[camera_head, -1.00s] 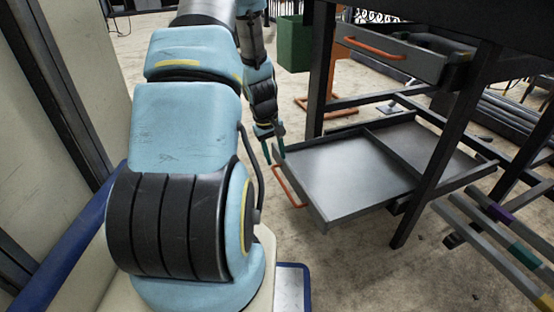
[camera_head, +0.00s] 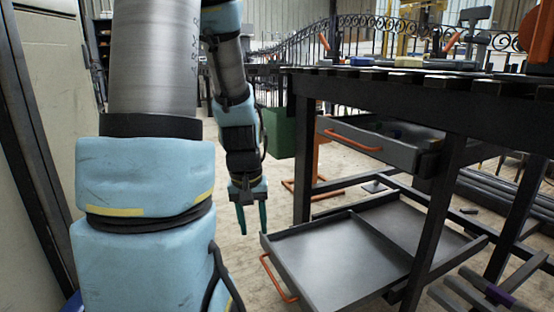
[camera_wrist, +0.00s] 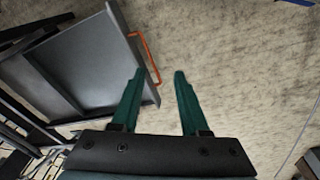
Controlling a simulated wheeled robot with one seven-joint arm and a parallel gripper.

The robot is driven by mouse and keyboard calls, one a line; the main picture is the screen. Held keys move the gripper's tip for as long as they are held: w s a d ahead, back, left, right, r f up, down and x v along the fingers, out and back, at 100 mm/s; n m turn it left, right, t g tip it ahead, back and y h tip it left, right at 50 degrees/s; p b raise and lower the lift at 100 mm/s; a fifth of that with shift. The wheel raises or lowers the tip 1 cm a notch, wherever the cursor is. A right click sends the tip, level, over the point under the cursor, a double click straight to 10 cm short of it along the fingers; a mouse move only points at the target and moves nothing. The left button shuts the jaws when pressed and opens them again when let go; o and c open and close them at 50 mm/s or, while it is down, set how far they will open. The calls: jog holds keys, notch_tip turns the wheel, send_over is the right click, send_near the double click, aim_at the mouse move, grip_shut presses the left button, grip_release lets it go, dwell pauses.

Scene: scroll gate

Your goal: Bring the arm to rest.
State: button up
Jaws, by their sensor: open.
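My gripper (camera_head: 252,219) hangs at the end of my blue and grey arm, with its green fingers pointing down, just left of the pulled-out lower drawer. In the wrist view the orange handle (camera_wrist: 147,58) lies beyond the left fingertip, and I see no contact.
The dark workbench (camera_head: 395,82) stands at the right with several items on top. Its upper drawer (camera_head: 378,143) is partly open. A green bin (camera_head: 283,132) stands behind. Metal bars (camera_head: 475,290) lie at the lower right. Concrete floor (camera_wrist: 240,60) is clear right of the fingers.

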jog(key=s+a+r+m, duration=0.1)
jog(key=s+r, duration=0.2)
jog(key=s, duration=0.2)
notch_tip(320, 180, up, 38)
jog(key=p, duration=3.8)
jog(key=shift+w+y, duration=0.3)
